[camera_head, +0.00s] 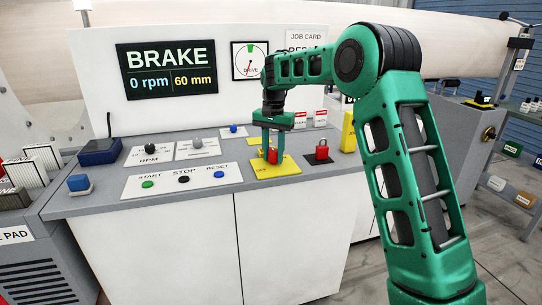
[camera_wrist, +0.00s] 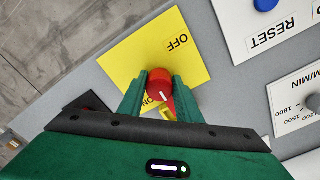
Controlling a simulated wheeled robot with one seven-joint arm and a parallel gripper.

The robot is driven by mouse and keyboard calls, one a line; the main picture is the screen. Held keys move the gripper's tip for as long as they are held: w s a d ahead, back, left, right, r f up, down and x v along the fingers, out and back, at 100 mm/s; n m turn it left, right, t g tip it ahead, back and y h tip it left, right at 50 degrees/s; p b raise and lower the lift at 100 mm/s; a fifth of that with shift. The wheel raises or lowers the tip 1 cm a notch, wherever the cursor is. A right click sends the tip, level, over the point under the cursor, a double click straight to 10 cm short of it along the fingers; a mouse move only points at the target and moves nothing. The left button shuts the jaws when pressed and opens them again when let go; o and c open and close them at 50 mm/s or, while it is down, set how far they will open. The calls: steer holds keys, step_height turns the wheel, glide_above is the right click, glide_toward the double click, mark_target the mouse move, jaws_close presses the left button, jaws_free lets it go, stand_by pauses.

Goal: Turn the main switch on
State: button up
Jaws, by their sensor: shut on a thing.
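The main switch is a red rotary knob (camera_head: 272,156) on a yellow plate (camera_head: 285,170) on the console top. In the wrist view the knob (camera_wrist: 158,76) sits between the fingers of my gripper (camera_wrist: 161,90), which is shut on it. The plate (camera_wrist: 140,48) carries the word OFF on its far side. The word ON is partly hidden near my left finger. A white mark on the knob points toward the gripper side, near ON and away from OFF. In the head view my gripper (camera_head: 272,143) reaches down over the knob.
A display (camera_head: 168,68) on the back panel reads BRAKE, 0 rpm, 60 mm.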

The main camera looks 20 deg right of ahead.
mark_target(273, 150)
steer(key=shift+w+r, duration=0.1)
steer(key=shift+w, duration=0.05)
steer(key=o, duration=1)
step_height(273, 150, up, 9)
steer(key=shift+r, duration=0.8)
